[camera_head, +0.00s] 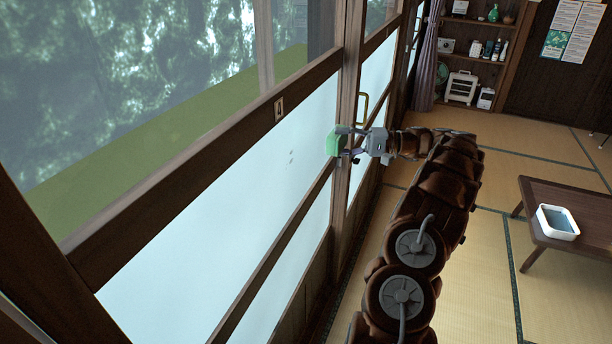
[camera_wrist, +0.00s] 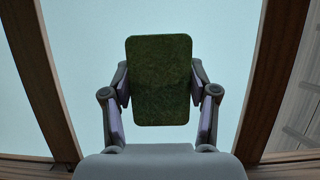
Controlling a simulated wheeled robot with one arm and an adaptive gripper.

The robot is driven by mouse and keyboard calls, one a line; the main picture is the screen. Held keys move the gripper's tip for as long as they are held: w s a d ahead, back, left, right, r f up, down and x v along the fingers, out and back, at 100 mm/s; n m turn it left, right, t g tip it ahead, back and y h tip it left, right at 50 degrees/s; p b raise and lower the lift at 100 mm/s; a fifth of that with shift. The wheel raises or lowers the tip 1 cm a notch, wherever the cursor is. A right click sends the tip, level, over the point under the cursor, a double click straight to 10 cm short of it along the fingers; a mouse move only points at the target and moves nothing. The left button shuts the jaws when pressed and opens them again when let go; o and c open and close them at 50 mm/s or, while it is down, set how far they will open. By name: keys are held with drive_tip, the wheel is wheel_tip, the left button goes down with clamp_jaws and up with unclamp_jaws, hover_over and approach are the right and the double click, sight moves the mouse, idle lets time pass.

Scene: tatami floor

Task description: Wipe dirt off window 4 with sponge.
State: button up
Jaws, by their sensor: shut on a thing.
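Window 4 (camera_head: 225,175) is on the left in the head view, with a small "4" plate (camera_head: 279,108) on its wooden rail and a pale lower pane. My gripper (camera_head: 350,146) is shut on a green sponge (camera_head: 334,144), to the right of the specks, by the frame's upright. In the wrist view the sponge (camera_wrist: 159,80) sits between the two fingers, dark green, with the pale pane (camera_wrist: 225,40) behind it. I cannot tell whether the sponge touches the glass.
A brass-coloured handle (camera_head: 363,107) stands out beside the frame upright near my gripper. A low wooden table (camera_head: 575,200) with a white tub (camera_head: 557,222) is on the right. Shelves (camera_head: 475,40) and a curtain (camera_head: 427,60) are at the back. The tatami floor (camera_head: 480,270) between is clear.

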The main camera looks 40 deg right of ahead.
drive_tip(key=b, duration=0.3)
approach(291, 157)
drive_tip(key=s+a, duration=0.4)
drive_tip(key=shift+w+d+p+x, duration=0.15)
drive_tip(key=shift+p+x, duration=0.3)
drive_tip(key=shift+x, duration=0.45)
drive_tip(key=shift+w+d+p+x, duration=0.15)
drive_tip(key=shift+p+x, duration=0.35)
drive_tip(key=shift+x, duration=0.4)
drive_tip(key=shift+w+p+x, duration=0.1)
drive_tip(key=shift+p+x, duration=0.35)
drive_tip(key=shift+x, duration=0.45)
drive_tip(key=shift+w+a+r, duration=0.1)
drive_tip(key=shift+w+a, duration=0.4)
drive_tip(key=shift+w, duration=0.4)
drive_tip(key=shift+d, duration=0.15)
drive_tip(key=shift+w+d+r, duration=0.1)
drive_tip(key=shift+w+d, duration=0.25)
drive_tip(key=shift+d, duration=0.25)
drive_tip(key=shift+w+d, duration=0.4)
drive_tip(key=shift+d, duration=0.2)
drive_tip(key=shift+w+d, duration=0.25)
drive_tip(key=shift+d, duration=0.15)
drive_tip(key=shift+a+b, duration=0.1)
drive_tip(key=shift+b, duration=0.2)
